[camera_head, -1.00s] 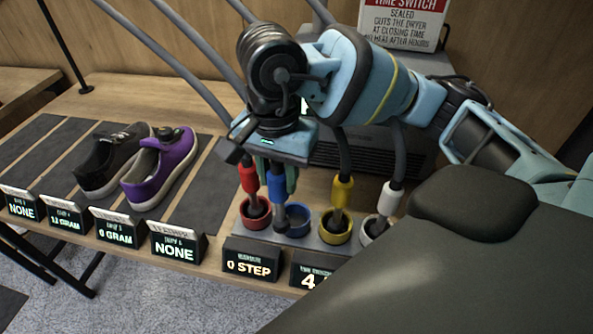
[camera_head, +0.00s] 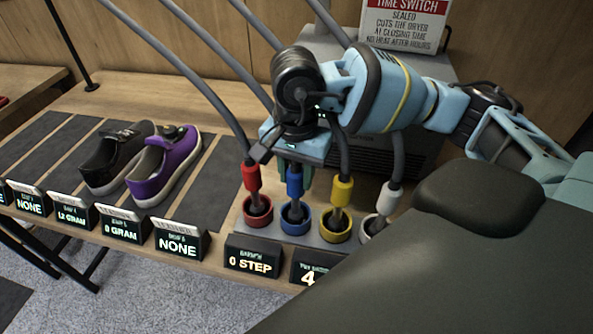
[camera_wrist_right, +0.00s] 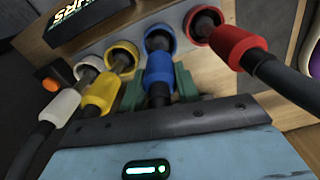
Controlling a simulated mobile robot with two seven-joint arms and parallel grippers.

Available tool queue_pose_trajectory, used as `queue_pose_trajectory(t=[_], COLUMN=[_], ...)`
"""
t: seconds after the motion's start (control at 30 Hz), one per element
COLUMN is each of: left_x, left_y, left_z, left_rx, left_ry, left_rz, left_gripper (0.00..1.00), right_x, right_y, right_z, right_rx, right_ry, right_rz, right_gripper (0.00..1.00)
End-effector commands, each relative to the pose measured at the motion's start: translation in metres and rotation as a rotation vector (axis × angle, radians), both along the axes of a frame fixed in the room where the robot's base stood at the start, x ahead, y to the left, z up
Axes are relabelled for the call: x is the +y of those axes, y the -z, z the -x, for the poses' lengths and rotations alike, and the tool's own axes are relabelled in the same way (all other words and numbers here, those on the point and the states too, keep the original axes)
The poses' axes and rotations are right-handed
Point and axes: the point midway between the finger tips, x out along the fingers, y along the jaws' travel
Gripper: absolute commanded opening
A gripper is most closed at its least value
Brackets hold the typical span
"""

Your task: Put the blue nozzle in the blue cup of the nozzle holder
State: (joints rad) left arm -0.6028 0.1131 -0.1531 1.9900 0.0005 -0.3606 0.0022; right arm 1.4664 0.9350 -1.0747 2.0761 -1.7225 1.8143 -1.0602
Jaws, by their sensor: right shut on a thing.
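The blue nozzle (camera_head: 295,181) stands nearly upright, its tip inside the blue cup (camera_head: 296,228) of the nozzle holder (camera_head: 318,240). My right gripper (camera_head: 298,172) comes down over it from above and is shut on the nozzle just at its blue collar. The right wrist view shows the blue nozzle (camera_wrist_right: 158,70) between green fingers (camera_wrist_right: 157,88), with its tip in the blue cup (camera_wrist_right: 160,38). The exact depth of the tip in the cup is hidden. My left gripper is not in view.
The red nozzle (camera_head: 251,178) stands in its red cup on the left. The yellow nozzle (camera_head: 341,192) and white nozzle (camera_head: 389,198) stand in cups on the right. Grey hoses rise close around my gripper. Black and purple sneakers (camera_head: 165,165) sit on dark mats at left.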

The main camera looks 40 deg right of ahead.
Motion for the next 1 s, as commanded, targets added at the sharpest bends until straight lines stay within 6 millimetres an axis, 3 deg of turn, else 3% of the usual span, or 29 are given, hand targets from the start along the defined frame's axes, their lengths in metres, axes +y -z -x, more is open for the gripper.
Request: queue_pose_trajectory(t=[0.27, 0.3, 0.43, 0.77, 1.0], left_x=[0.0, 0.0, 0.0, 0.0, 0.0], left_y=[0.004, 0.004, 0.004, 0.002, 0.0], left_z=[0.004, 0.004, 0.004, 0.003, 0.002], left_rx=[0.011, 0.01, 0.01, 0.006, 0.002], left_ry=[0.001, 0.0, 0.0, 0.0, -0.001], left_rz=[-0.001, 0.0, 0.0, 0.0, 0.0], left_gripper=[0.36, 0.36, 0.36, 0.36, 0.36], right_x=[0.0, 0.0, 0.0, 0.0, 0.001], right_y=[0.004, 0.004, 0.003, 0.0, -0.029], right_z=[0.0, 0.0, 0.0, 0.0, -0.001], right_rx=[0.001, 0.001, 0.001, -0.001, -0.004], right_ry=[0.0, 0.0, 0.0, 0.0, -0.002], right_rz=[0.0, 0.001, 0.001, 0.0, -0.001], right_gripper=[0.0, 0.36, 0.53, 0.54, 0.54])
